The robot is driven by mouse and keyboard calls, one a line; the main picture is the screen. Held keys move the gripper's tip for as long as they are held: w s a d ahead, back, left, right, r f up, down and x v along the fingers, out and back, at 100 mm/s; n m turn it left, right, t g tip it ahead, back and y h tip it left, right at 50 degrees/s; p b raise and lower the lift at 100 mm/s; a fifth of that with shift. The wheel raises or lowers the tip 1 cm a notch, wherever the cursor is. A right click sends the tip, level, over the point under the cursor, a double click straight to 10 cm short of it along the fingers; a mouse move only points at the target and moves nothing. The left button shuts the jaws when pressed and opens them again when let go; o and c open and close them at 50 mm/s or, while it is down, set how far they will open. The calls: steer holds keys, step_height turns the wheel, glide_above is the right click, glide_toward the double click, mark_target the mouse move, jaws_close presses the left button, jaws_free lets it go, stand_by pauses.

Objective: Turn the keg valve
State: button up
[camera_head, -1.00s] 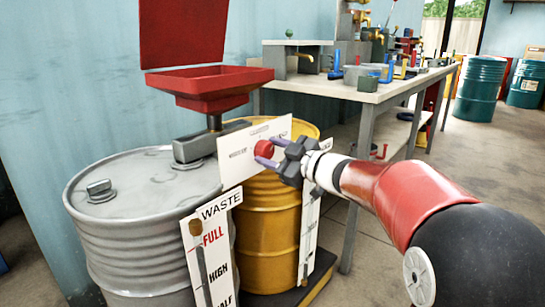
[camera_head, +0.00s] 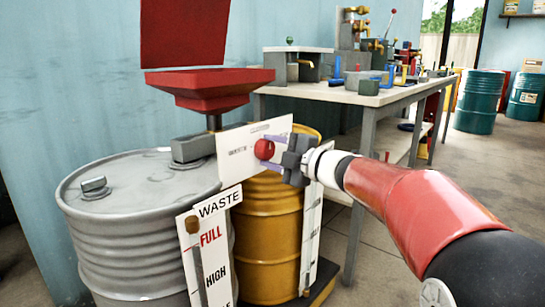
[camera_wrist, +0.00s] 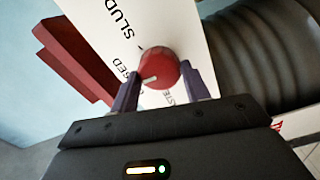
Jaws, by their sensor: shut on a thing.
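The keg valve is a round red knob (camera_head: 264,150) on a white label plate (camera_head: 240,166) between the grey and yellow drums. In the wrist view the red knob (camera_wrist: 158,66) has a white mark low on its left side. My gripper (camera_head: 272,147) reaches the knob from the right. In the wrist view its two purple fingers (camera_wrist: 163,80) stand on either side of the knob and are shut on it. Words on the plate (camera_wrist: 190,28) are partly hidden by the knob and fingers.
A grey drum (camera_head: 140,235) stands left, with a red funnel (camera_head: 208,90) above it. A yellow drum (camera_head: 268,240) is behind the plate. Level boards, one marked WASTE (camera_head: 205,262), stand in front. A cluttered workbench (camera_head: 375,95) is behind my arm.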

steer(key=shift+f+n, duration=0.1)
steer(key=shift+n, duration=0.2)
steer(key=o, duration=1)
steer(key=shift+v, duration=3.9)
